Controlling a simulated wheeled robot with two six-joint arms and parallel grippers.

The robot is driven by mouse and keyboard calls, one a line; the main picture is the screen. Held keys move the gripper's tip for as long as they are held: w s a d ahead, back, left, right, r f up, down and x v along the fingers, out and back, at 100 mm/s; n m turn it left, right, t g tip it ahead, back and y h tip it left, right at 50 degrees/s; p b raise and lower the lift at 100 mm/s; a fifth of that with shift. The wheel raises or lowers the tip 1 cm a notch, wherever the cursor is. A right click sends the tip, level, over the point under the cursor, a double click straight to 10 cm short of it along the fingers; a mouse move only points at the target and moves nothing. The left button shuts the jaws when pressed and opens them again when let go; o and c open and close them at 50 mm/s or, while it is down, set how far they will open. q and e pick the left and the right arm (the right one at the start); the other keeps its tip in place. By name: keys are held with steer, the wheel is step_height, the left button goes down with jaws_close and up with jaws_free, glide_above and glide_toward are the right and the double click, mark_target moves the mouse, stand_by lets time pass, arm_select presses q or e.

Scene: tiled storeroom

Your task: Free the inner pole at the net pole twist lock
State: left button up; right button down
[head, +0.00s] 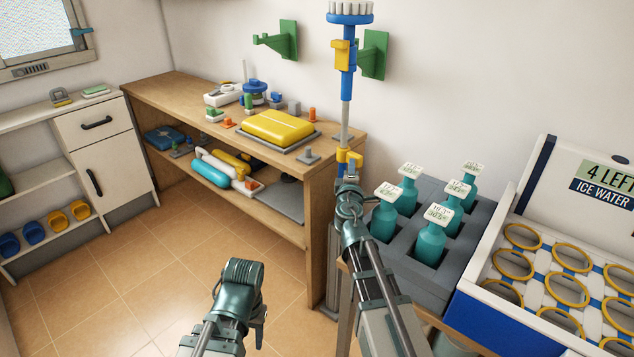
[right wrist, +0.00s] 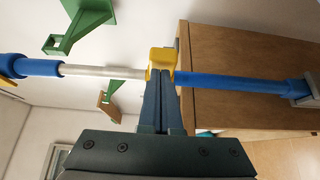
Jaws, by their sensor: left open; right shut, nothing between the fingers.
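The pole stands upright against the wall by the bench end, with a blue head with white bristles (head: 350,15) on top. Its pale inner pole (head: 345,122) runs down into a yellow twist lock (head: 349,158). In the right wrist view the lock (right wrist: 162,60) sits between the pale inner pole (right wrist: 115,72) and the blue outer pole (right wrist: 230,82). My right gripper (head: 349,186) is shut and empty, its fingertips (right wrist: 161,84) right at the lock; I cannot tell if they touch. My left gripper (head: 241,268) is open and empty, low over the floor.
A wooden bench (head: 190,95) with a yellow case (head: 278,127) stands left of the pole. Green wall brackets (head: 372,55) are behind it. A grey crate of teal bottles (head: 415,285) and a white-blue cooler (head: 480,310) stand at right. The tiled floor (head: 130,270) is clear.

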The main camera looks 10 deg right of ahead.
steer(key=w+a+m+g+h, duration=0.1)
steer(key=w+a+m+h, duration=0.15)
steer(key=a, duration=0.65)
arm_select(q)
steer(key=shift+a, duration=0.35)
arm_select(e)
steer(key=v, duration=1)
steer(key=shift+n, duration=0.35)
steer(key=s+f+m+g+y, duration=0.2)
steer(key=s+f+m+g, duration=0.6)
steer(key=s+f, duration=0.55)
steer(key=s+a+f+g+y, duration=0.5)
steer(key=s+a+f+g, duration=0.25)
steer(key=s, duration=0.45)
arm_select(q)
step_height(320, 180, up, 26)
steer(key=p, duration=2.6)
steer(key=shift+r, duration=0.15)
arm_select(e)
step_height(320, 180, up, 26)
steer(key=shift+s+a+f+m+g, duration=0.25)
steer(key=shift+s+a+m+g, duration=0.1)
steer(key=shift+a, duration=0.15)
